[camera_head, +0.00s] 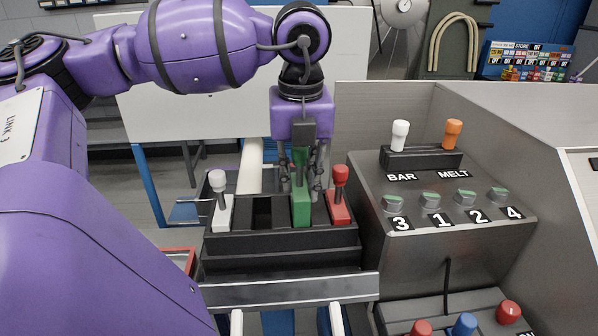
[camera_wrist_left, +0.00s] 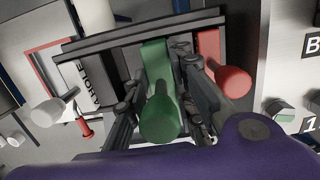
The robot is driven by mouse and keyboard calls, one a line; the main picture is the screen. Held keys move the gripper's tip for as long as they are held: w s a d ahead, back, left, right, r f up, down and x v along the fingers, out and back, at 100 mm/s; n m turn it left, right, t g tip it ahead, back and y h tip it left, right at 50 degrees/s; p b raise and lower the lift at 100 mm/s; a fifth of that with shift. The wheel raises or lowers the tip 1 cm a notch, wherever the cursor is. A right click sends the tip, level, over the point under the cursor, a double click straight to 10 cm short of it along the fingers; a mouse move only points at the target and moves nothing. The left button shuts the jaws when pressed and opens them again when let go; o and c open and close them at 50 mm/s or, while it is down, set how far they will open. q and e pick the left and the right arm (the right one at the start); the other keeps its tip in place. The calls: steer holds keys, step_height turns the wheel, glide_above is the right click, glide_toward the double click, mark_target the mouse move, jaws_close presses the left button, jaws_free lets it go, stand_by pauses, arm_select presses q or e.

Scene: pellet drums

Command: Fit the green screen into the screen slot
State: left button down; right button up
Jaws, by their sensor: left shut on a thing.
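The green screen (camera_head: 301,206) stands upright in the black rack (camera_head: 280,248), between an open dark gap and the red screen (camera_head: 339,207). My left gripper (camera_head: 305,184) points down over it and is shut on its green handle. In the left wrist view the round handle end (camera_wrist_left: 162,118) shows between the fingers (camera_wrist_left: 160,100), with the green body (camera_wrist_left: 155,60) beyond. The fingers partly hide the handle in the head view. I cannot tell whether the screen is fully seated. My right gripper is not in view.
A white screen (camera_head: 221,205) stands at the rack's left end, with dark empty openings (camera_head: 262,215) beside it. A grey console (camera_head: 440,190) with BAR and MELT levers and numbered knobs stands close on the right. A metal rail (camera_head: 290,291) runs in front of the rack.

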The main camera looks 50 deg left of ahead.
mark_target(300, 149)
arm_select(q)
steer(key=shift+f, duration=0.75)
steer(key=shift+f, duration=0.4)
steer(key=shift+f, duration=0.3)
steer(key=shift+f, duration=0.45)
steer(key=c, duration=1.4)
jaws_free()
steer(key=r, duration=0.8)
steer(key=s+d+r, duration=0.1)
steer(key=r, duration=0.3)
steer(key=shift+d, duration=0.1)
steer(key=shift+f, duration=0.1)
